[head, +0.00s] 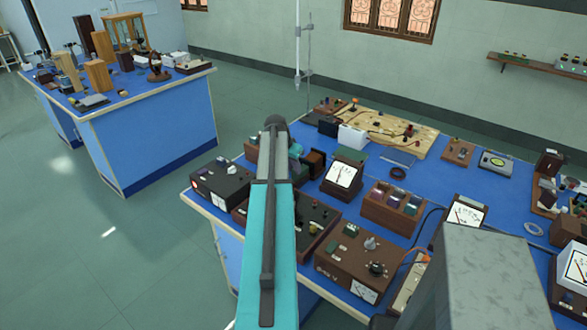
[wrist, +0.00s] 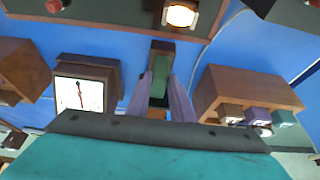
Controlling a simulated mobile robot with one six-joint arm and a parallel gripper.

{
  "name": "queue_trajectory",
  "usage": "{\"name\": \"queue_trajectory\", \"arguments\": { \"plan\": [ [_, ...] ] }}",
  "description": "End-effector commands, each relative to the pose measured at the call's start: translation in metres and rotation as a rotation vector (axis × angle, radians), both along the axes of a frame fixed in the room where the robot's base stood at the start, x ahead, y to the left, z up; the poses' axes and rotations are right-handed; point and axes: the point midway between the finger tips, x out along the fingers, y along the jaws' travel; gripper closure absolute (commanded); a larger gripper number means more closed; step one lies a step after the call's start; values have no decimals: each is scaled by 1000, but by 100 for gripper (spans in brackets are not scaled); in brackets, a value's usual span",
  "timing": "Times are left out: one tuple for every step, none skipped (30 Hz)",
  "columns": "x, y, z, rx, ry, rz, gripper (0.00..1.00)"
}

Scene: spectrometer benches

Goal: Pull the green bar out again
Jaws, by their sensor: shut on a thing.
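The green bar (wrist: 160,74) shows in the wrist view between the two pale purple fingers of my gripper (wrist: 161,100). My gripper is shut on it. Brown and dark surfaces border the bar at its far and near ends; I cannot tell whether it still sits inside a holder. In the head view my teal arm reaches over the blue bench, and the fingers and the green bar are hidden behind it.
A white-faced meter (wrist: 80,94) stands left of my fingers, and a wooden rack (wrist: 245,92) with coloured pieces stands right. In the head view the bench is crowded with a black box (head: 222,184), a knobbed brown box (head: 358,262) and a wooden board (head: 385,130).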

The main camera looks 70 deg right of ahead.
Motion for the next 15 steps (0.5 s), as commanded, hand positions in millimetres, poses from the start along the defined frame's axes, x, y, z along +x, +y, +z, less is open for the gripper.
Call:
{"name": "queue_trajectory", "arguments": {
  "plan": [
    [5, 5, -2, 14, -7, 3, 75],
    [4, 5, -2, 14, -7, 3, 70],
    [4, 4, -2, 13, -7, 2, 63],
    [3, 4, -2, 14, -6, 2, 61],
    [2, 4, -2, 13, -6, 1, 61],
    [2, 3, -1, 12, -6, 0, 61],
    [1, 3, -2, 11, -6, 0, 61],
    [1, 3, -1, 11, -6, 0, 61],
    [0, 2, -1, 10, -5, -1, 61],
    [0, 2, -1, 10, -5, -1, 61],
    [0, 2, -1, 10, -5, -1, 61],
    [0, 2, -1, 9, -5, -1, 61],
    [0, 2, -1, 9, -5, -1, 61],
    [0, 2, -1, 9, -5, -1, 61],
    [0, 2, 0, 8, -5, -1, 61]
  ]
}}
